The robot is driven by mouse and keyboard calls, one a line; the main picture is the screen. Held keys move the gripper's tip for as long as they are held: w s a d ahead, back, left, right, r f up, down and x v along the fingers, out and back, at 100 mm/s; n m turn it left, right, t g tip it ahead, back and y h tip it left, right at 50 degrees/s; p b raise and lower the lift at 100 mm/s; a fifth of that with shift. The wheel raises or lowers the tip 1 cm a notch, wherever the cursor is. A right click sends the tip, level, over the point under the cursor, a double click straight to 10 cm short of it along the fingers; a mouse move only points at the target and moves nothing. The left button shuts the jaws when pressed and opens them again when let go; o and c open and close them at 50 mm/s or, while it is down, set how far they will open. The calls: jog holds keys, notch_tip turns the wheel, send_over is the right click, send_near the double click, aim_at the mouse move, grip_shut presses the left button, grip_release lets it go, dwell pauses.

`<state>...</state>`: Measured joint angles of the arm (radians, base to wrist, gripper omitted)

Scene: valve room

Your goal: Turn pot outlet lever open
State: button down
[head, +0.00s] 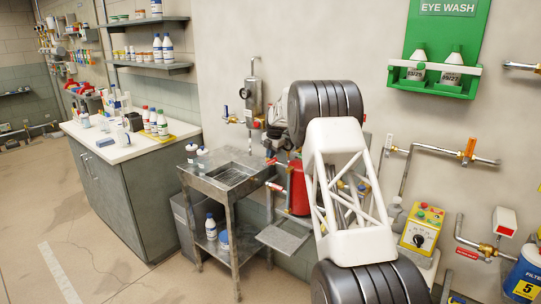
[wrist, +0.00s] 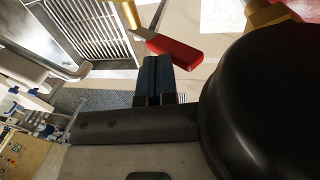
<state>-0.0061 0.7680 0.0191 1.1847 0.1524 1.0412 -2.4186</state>
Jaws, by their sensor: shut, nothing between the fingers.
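In the wrist view, my gripper (wrist: 153,68) has its dark fingers together and empty. A red lever (wrist: 174,50) lies just beyond the fingertips, slanting down to the right from a brass-coloured stem (wrist: 133,18). I cannot tell whether the fingertips touch it. In the head view, a red pot (head: 299,188) stands right of the metal sink, partly hidden by my arm. A red lever (head: 275,187) shows low on its left side, and another red handle (head: 272,161) shows higher up. My gripper is hidden behind my arm there.
The slatted sink (head: 236,175) stands left of the pot, and its grid (wrist: 96,25) fills the wrist view's upper left. A brass fitting (wrist: 270,14) is at upper right. A large black rounded shape covers the wrist view's right side. A yellow control box (head: 422,229) stands right of my arm.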

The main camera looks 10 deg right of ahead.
notch_tip(320, 180, up, 9)
jog(key=s+d, duration=0.2)
jog(key=shift+r, duration=0.2)
jog(key=shift+s+d, duration=0.1)
dwell(0.3)
